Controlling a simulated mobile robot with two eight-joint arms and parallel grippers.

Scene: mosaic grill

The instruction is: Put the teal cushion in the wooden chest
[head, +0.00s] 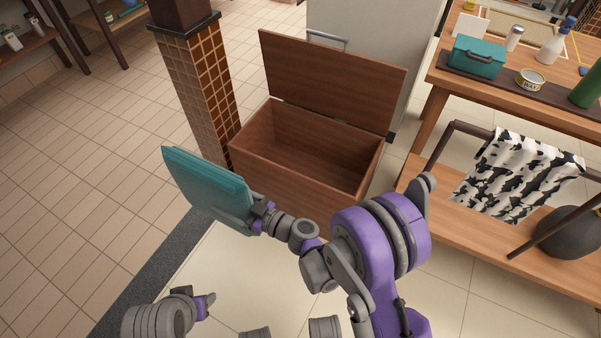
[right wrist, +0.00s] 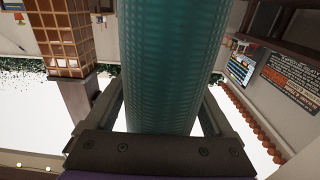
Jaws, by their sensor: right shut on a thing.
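The teal cushion (head: 207,184) is a flat square, held up in front of the wooden chest and to its left in the head view. My right gripper (head: 258,215) is shut on its lower right corner. In the right wrist view the cushion (right wrist: 168,65) fills the space between the fingers. The wooden chest (head: 300,178) stands on the floor with its lid (head: 330,80) raised and its inside looks empty. The cushion is outside the chest. My left gripper (head: 207,303) is low at the bottom left, away from both; its finger opening is unclear.
A tiled pillar (head: 200,90) stands just left of the chest. A wooden table (head: 440,85) on the right carries a teal box (head: 477,58), a can (head: 530,79) and bottles. A black-and-white cloth (head: 520,172) hangs below it. Open tiled floor lies at the left.

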